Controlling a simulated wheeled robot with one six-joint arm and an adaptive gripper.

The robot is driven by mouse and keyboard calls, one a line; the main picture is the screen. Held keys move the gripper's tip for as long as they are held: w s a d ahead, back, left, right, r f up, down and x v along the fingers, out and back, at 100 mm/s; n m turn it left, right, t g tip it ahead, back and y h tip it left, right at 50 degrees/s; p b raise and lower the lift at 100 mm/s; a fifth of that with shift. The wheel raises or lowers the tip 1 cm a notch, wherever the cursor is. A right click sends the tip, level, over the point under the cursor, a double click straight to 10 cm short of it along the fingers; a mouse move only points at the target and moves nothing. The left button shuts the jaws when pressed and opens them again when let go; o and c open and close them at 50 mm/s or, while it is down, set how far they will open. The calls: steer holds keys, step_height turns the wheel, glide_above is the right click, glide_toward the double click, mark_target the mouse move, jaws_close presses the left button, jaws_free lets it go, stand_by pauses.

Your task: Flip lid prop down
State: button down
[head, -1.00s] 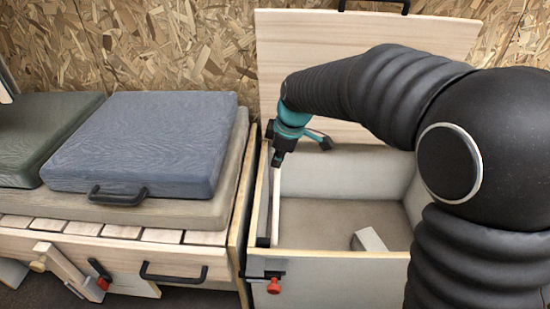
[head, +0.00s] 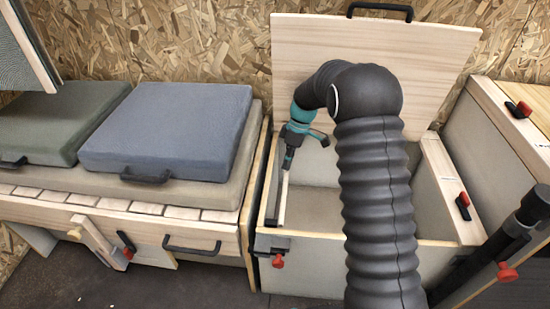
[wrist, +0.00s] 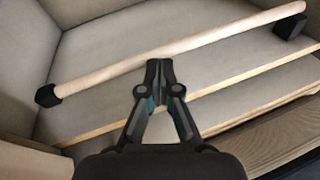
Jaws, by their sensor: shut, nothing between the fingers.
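The lid prop is a pale rod with black end pieces (wrist: 180,47), running diagonally across the wrist view. In the head view the prop (head: 283,198) shows along the box's left side, its far end near my gripper. My gripper (wrist: 158,68) is shut and empty, its tips close beside the middle of the rod in the wrist view; I cannot tell whether they touch it. In the head view my gripper (head: 287,165) points down at the box's left side. The wooden lid (head: 420,60) stands open at the back, with a black handle on top.
The open box (head: 320,268) has a red-knobbed latch (head: 278,261) in front. A blue cushion (head: 170,130) and a green cushion (head: 60,120) lie on the left bench. A wooden cabinet (head: 510,120) stands at right. My arm hides part of the box.

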steer(key=shift+f, duration=0.7)
